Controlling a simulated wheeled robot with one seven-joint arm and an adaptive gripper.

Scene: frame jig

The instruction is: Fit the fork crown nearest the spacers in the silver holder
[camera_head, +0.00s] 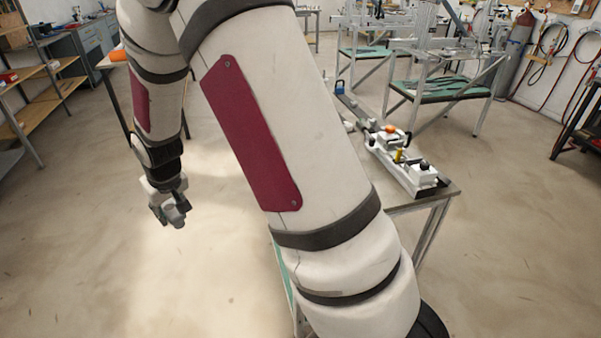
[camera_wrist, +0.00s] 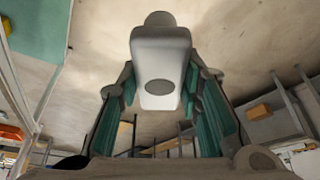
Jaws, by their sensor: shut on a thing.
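My gripper (camera_head: 166,200) hangs at the left in the head view, over open floor and well apart from the work table (camera_head: 437,197). It is shut on a pale grey block with a rounded end and a dark oval on its face, which looks like a fork crown (camera_wrist: 160,60). In the wrist view the block sits between the two green-padded fingers. A pale silver-white fixture (camera_head: 408,170) with black knobs stands on the table's right part; I cannot tell if it is the silver holder. My arm hides much of the table. I cannot make out the spacers.
A small orange thing (camera_head: 389,129) and a yellow piece (camera_head: 399,156) are at the fixture. A blue item (camera_head: 340,87) is at the table's far end. Shelves (camera_head: 40,95) stand at the far left. Another green-shelved bench (camera_head: 440,90) is behind. The floor below my gripper is clear.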

